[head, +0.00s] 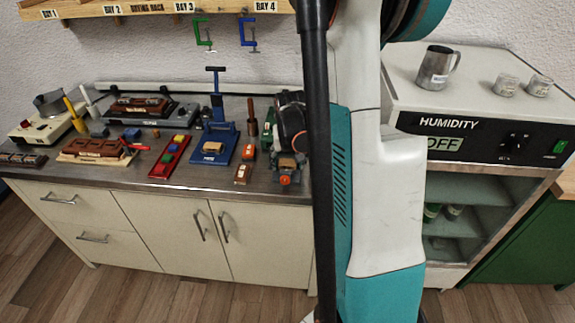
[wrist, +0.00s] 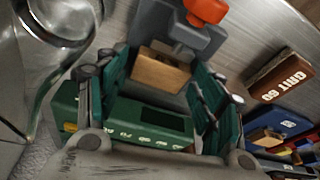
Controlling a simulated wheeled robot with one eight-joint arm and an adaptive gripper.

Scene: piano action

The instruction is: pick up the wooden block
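The wooden block (wrist: 160,70) is a plain tan block in the wrist view. It sits at a grey clamp-like holder (wrist: 150,25) with an orange knob (wrist: 206,10). My gripper (wrist: 163,72) is open, with a green-padded finger on either side of the block in the picture. I cannot tell whether the fingers touch it or how far above it they are. In the head view, my gripper (head: 291,122) is above the right part of the bench, partly hidden by my arm. The block (head: 287,162) and holder (head: 287,178) show below it, near the bench's front edge.
A green box (wrist: 125,122) with markings lies behind the fingers in the wrist view. A shiny metal object (wrist: 55,22) is at left. The humidity cabinet (head: 480,125) stands right of my arm.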

